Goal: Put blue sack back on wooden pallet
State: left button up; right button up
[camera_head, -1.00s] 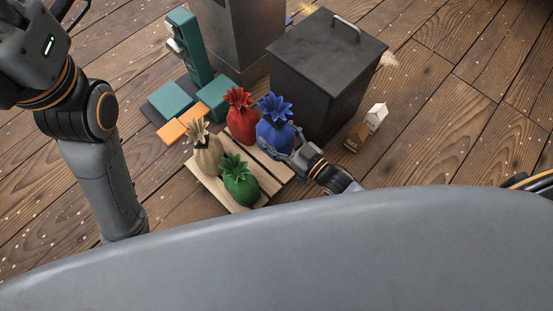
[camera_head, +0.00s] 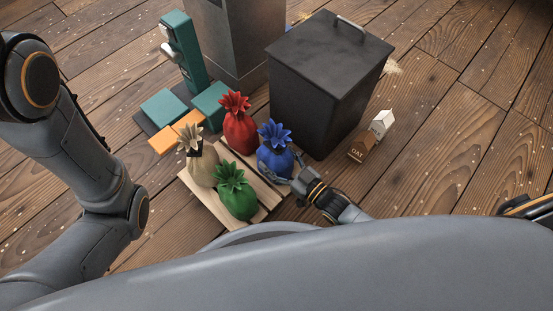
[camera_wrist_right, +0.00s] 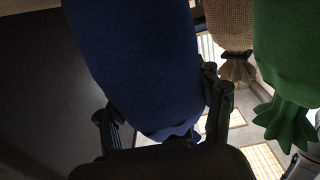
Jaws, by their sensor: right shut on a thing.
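The blue sack (camera_head: 275,162) is upright at the right back corner of the wooden pallet (camera_head: 216,207). I cannot tell whether its base touches the slats. My right gripper (camera_head: 293,172) is shut on it from the right. In the right wrist view, the blue sack (camera_wrist_right: 145,60) fills the middle between the fingers of my right gripper (camera_wrist_right: 165,122). The red sack (camera_head: 240,132), beige sack (camera_head: 201,170) and green sack (camera_head: 237,199) stand close by on the pallet. My left arm shows at the left, but its gripper is out of view.
A black lidded bin (camera_head: 315,105) stands just behind and right of the blue sack. A brown and white OAT carton (camera_head: 364,146) is to the right. The floor at the right is open.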

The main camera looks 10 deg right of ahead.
jog(key=shift+r, duration=0.15)
jog(key=o, duration=1.8)
jog(key=shift+f, duration=0.25)
